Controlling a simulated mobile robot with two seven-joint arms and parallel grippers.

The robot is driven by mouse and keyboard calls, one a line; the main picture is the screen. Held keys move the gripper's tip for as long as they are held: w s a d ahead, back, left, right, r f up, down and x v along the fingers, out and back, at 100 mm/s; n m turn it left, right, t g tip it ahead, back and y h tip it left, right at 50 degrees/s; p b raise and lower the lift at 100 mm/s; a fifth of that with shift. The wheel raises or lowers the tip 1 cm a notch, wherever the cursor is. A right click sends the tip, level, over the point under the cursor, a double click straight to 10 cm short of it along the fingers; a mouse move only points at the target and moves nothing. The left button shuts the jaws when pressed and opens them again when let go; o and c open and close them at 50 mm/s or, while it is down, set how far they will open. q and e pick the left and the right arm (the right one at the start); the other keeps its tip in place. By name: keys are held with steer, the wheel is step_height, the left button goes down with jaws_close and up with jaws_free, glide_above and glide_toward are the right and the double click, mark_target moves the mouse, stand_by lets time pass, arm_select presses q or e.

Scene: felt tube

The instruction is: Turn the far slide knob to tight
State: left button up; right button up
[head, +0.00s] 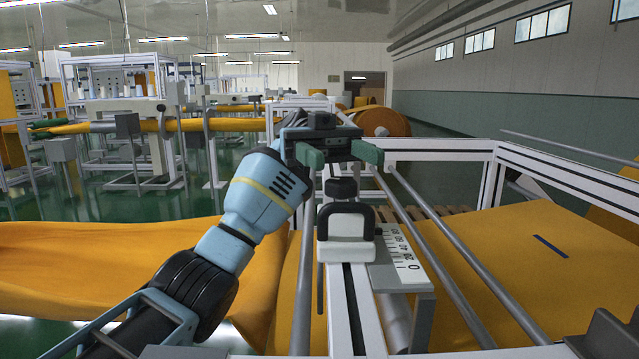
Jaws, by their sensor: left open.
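The block sits on a pale rail that runs away from me, beside a white scale plate (398,254) with printed numbers. My left gripper (339,154) reaches in from the left, with its two green fingertips apart. The fingertips are above the knob in the picture, one to each side of it. I see no contact with the knob, and the depth between them is unclear. The knob's tight or loose setting cannot be read. My right gripper is not in view.
Orange felt (180,265) spreads to the left, and more felt (540,250) lies to the right. Grey bars (455,255) run along the rail's right side. A white frame (440,148) closes the far side. A dark block shows at the lower right corner.

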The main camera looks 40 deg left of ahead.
arm_select(q)
steer(key=s+d, duration=0.3)
steer(key=s, duration=0.4)
steer(key=s+d+r+b, duration=0.1)
steer(key=s+d, duration=0.3)
steer(key=s, duration=0.3)
steer(key=shift+s, duration=0.15)
